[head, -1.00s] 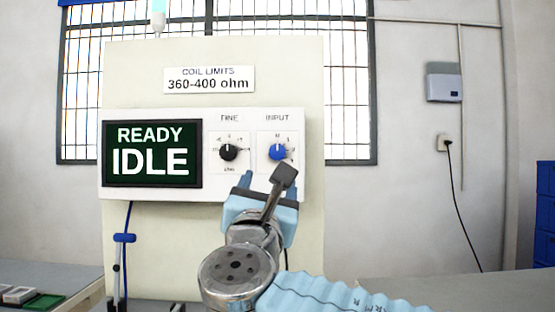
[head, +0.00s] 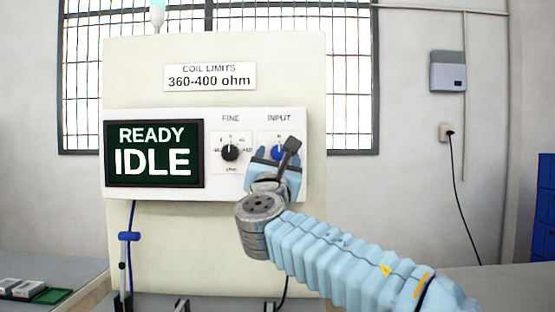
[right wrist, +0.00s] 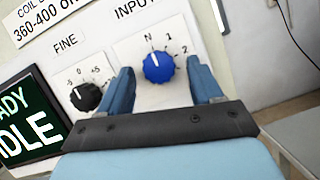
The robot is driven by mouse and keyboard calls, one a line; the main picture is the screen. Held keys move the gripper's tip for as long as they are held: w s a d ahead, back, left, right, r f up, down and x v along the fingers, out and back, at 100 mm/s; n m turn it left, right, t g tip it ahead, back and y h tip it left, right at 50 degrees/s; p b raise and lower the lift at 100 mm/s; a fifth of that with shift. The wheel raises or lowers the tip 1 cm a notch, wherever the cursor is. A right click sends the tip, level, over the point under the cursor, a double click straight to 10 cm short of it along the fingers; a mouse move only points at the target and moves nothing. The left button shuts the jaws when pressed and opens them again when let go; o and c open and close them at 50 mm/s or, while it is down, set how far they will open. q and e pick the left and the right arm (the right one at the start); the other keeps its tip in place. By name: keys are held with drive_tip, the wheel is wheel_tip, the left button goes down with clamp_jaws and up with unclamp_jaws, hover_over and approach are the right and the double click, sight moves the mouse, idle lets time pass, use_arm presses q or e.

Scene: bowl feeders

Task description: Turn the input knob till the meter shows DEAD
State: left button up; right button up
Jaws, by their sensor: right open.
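The blue input knob (head: 278,153) is on the right of the white meter panel (head: 150,113), under the word INPUT. It also shows in the right wrist view (right wrist: 158,67), its white pointer near the N mark. The meter screen (head: 154,153) reads READY IDLE. My right gripper (head: 278,158) is in front of the input knob. In the right wrist view its two blue fingers (right wrist: 160,82) are apart, one on each side of the knob, with gaps between. Whether the fingertips reach around the knob I cannot tell. My left gripper is not in view.
The black FINE knob (head: 230,152) is left of the input knob, close to my right gripper. A blue-handled probe (head: 129,237) hangs below the panel. Small grey boxes and a green tray (head: 51,296) lie at the lower left. The grey bench (head: 510,282) on the right is clear.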

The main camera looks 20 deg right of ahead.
drive_tip(key=c, duration=1.1)
drive_tip(key=shift+o, duration=0.2)
drive_tip(key=shift+m, duration=0.3)
drive_tip(key=shift+a+m+g+h, duration=0.1)
drive_tip(key=shift+m+g+h, duration=0.35)
drive_tip(key=shift+m, duration=0.25)
drive_tip(key=m+g+h, duration=0.1)
drive_tip(key=m, duration=0.2)
drive_tip(key=shift+w+a+b, duration=0.1)
drive_tip(key=shift+a+b, duration=0.05)
drive_tip(key=shift+b, duration=0.15)
drive_tip(key=shift+a+r+m+g+h+p, duration=0.2)
drive_tip(key=shift+m+g+h, duration=0.3)
drive_tip(key=shift+m, duration=0.85)
drive_tip(key=shift+d+r+m+g+h+p, duration=0.1)
drive_tip(key=shift+m+g+h+p, duration=0.25)
drive_tip(key=shift+m, duration=1)
drive_tip(key=shift+f, duration=0.1)
drive_tip(key=o, duration=1.1)
drive_tip(key=shift+c, duration=0.2)
